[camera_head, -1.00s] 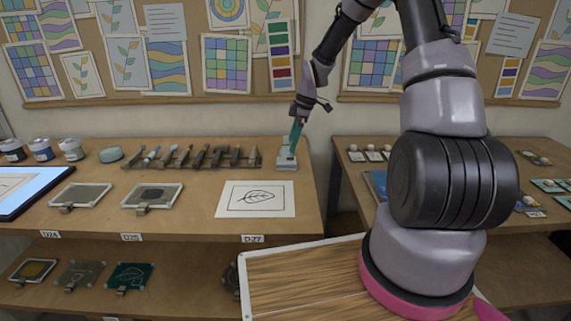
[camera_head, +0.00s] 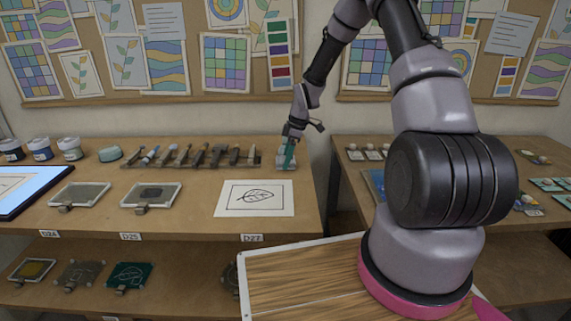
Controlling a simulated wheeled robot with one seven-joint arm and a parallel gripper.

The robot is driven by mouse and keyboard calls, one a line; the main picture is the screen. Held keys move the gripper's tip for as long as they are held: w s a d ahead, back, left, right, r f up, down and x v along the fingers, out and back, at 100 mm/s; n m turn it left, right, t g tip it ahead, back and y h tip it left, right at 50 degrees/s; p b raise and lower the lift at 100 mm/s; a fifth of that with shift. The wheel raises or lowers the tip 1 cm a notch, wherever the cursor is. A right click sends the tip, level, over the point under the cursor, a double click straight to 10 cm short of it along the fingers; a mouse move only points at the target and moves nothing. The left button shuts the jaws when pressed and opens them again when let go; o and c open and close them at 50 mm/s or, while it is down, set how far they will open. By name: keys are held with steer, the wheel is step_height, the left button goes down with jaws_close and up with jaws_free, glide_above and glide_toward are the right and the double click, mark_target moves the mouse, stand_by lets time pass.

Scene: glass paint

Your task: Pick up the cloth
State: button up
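A small pale grey-white block-like item (camera_head: 281,164), possibly the folded cloth, lies at the right end of the tool row on the left bench. It is too small to identify surely. My gripper (camera_head: 288,158) points down over it, with narrow teal parts that look like its fingers reaching to the item. The fingers partly cover the item. I cannot tell whether they touch it or how wide they are apart. No other cloth can be made out clearly.
Several brushes and tools (camera_head: 196,156) lie in a row left of the gripper. A paper with a leaf drawing (camera_head: 254,212) lies in front. A gap separates the right bench (camera_head: 350,190).

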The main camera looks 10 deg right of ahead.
steer(key=c, duration=0.6)
steer(key=shift+o, duration=0.2)
step_height(320, 180, up, 10)
